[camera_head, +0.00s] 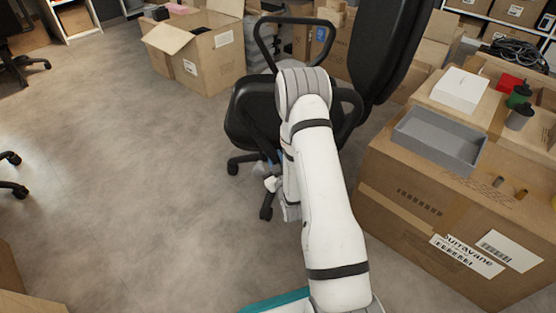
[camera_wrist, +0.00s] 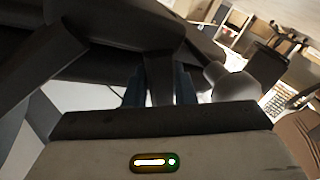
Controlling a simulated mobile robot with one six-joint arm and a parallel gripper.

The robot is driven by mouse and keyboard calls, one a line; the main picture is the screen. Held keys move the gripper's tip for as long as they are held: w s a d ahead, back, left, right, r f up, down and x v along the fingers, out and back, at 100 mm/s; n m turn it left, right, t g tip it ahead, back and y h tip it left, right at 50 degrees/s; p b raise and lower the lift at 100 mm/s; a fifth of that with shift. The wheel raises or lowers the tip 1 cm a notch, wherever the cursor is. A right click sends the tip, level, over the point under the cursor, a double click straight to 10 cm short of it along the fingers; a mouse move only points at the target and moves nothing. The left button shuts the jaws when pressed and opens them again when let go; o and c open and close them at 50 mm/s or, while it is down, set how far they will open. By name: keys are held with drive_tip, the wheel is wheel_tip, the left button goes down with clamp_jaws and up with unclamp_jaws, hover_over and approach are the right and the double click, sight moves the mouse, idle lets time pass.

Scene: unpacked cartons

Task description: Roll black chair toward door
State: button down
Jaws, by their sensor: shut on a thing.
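The black chair (camera_head: 247,115) stands upright at the centre of the head view, with a tall backrest (camera_head: 388,45) on the right, a looped armrest (camera_head: 262,45) and casters on the floor. My white arm reaches over it and covers part of its seat and base. In the wrist view my gripper (camera_wrist: 160,88) has its bluish fingers shut on a narrow dark part of the chair (camera_wrist: 158,70). Which part this is, I cannot tell for sure. In the head view the gripper is mostly hidden behind my arm. No door can be made out.
Grey floor (camera_head: 140,190) is clear on the left. A large carton (camera_head: 400,210) with a grey tray (camera_head: 438,139) stands close on the right. An open carton (camera_head: 205,60) stands behind the chair. Parts of other black chairs (camera_head: 18,65) show at the left edge.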

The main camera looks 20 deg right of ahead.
drive_tip(key=shift+a, duration=0.25)
drive_tip(key=shift+w+a+f, duration=0.1)
drive_tip(key=shift+w+a, duration=0.3)
drive_tip(key=shift+a, duration=0.45)
drive_tip(key=c, duration=1.1)
unclamp_jaws()
drive_tip(key=shift+d, duration=0.15)
drive_tip(key=s+p, duration=0.1)
drive_tip(key=s, duration=0.3)
drive_tip(key=s+p, duration=0.1)
drive_tip(key=s, duration=0.2)
drive_tip(key=shift+s+a, duration=0.2)
drive_tip(key=shift+s, duration=0.2)
